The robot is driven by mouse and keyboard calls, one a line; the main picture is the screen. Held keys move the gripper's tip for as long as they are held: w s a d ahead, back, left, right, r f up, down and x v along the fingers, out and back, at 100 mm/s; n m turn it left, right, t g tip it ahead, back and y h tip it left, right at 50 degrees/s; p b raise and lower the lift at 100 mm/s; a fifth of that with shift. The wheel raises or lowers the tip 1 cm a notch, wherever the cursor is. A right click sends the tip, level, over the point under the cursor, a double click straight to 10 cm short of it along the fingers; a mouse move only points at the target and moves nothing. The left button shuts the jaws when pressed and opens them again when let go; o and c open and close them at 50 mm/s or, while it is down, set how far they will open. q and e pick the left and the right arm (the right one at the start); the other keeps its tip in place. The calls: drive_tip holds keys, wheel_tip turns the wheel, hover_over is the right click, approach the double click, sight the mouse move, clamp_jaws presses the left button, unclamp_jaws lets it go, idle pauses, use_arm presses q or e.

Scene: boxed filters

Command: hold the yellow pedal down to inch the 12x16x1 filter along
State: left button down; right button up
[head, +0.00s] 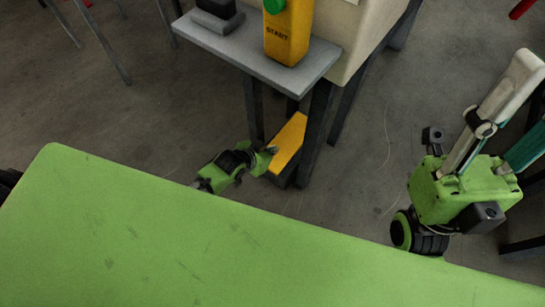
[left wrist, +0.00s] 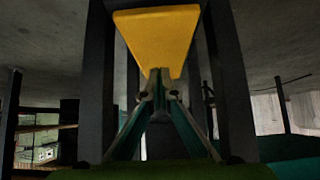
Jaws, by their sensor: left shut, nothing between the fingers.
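The yellow pedal (head: 290,140) sits low on a dark base between the legs of the machine stand. In the left wrist view the pedal (left wrist: 160,35) fills the upper middle. My left gripper (head: 272,150) is shut and empty, with its fingertips at the pedal's near left side in the head view. The closed fingertips (left wrist: 160,75) meet the pedal's edge in the wrist view. I cannot tell whether they press it. My right gripper (head: 530,100) is at the right edge, far from the pedal, its fingers apart and partly cut off. No filter shows.
A grey shelf (head: 255,68) with a yellow START box (head: 288,30) and a dark block (head: 215,18) overhangs the pedal. Dark legs (head: 318,130) stand close beside it. A green surface (head: 200,240) fills the foreground.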

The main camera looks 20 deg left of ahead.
sight(278, 154)
use_arm(q)
wheel_tip(278, 154, down, 4)
drive_tip(key=shift+w+b, duration=0.1)
drive_tip(key=shift+b, duration=1.1)
drive_tip(key=shift+f, duration=0.15)
